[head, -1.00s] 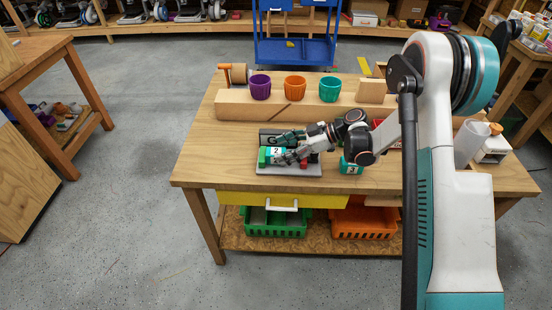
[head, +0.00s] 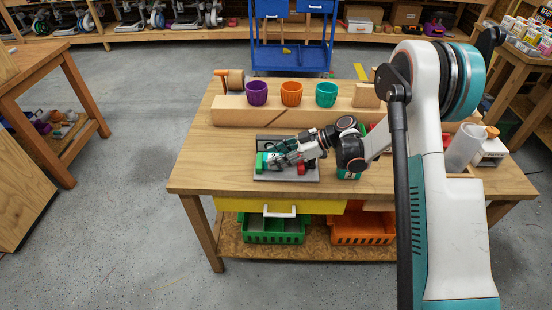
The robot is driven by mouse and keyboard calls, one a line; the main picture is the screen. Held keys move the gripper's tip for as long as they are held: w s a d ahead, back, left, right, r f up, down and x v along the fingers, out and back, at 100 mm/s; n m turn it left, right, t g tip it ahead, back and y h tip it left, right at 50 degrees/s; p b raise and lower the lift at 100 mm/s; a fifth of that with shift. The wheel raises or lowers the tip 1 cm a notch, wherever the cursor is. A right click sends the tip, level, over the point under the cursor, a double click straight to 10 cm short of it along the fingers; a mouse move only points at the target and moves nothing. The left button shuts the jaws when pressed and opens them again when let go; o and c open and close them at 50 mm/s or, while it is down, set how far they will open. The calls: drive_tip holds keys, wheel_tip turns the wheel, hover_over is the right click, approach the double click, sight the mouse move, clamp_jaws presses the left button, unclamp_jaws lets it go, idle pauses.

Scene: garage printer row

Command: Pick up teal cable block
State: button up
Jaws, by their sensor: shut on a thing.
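The teal cable block (head: 271,157) is on the left part of a small grey fixture (head: 287,176) on the wooden workbench, with its white number label partly covered by my fingers. My gripper (head: 278,157) reaches in from the right and is shut on the block. A green piece (head: 260,162) is at the block's left, and a red piece (head: 302,168) is at the right of the fixture. Whether the block is clear of the fixture cannot be told. Another teal block (head: 348,174) with a white label sits right of the fixture, partly hidden by my arm.
Purple (head: 257,94), orange (head: 291,94) and teal (head: 326,95) cups stand on a wooden riser (head: 236,112) behind. A white cylinder (head: 463,147) is at the bench's right. Green (head: 274,236) and orange (head: 362,236) bins are below. The bench's left front is clear.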

wheel_tip(320, 180, up, 20)
drive_tip(key=p, duration=0.5)
drive_tip(key=shift+p, duration=0.35)
drive_tip(key=shift+f, duration=0.1)
idle(0.5)
